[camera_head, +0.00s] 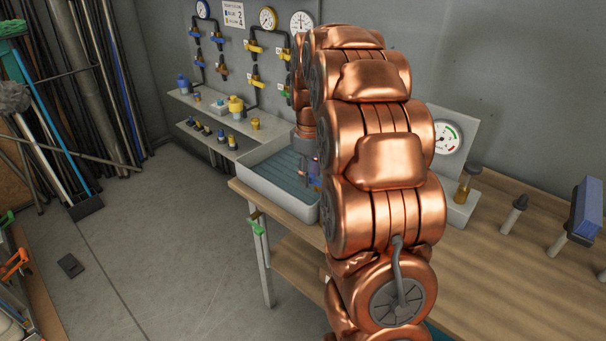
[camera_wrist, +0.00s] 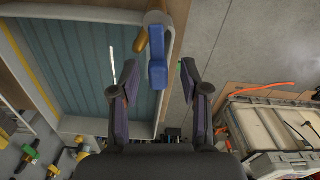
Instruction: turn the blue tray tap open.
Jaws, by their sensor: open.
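The blue tap handle (camera_wrist: 158,68) is a short lever on a brass and grey fitting at the rim of the tray (camera_wrist: 135,120) in the wrist view. My gripper (camera_wrist: 152,86) is open, with one finger on each side of the handle. I see gaps on both sides and no contact; the depth between fingers and handle is hard to tell. In the head view the white-walled tray (camera_head: 264,190) with a teal ribbed floor stands on the bench, and my copper arm hides most of the gripper and the tap.
A wall shelf (camera_head: 215,120) holds blue and yellow fittings beneath gauges. The wooden bench (camera_head: 480,255) carries a dial board (camera_head: 455,150) and a blue-headed item (camera_head: 585,210) on the right. Grey floor (camera_head: 170,240) is open at left; poles lean on the wall.

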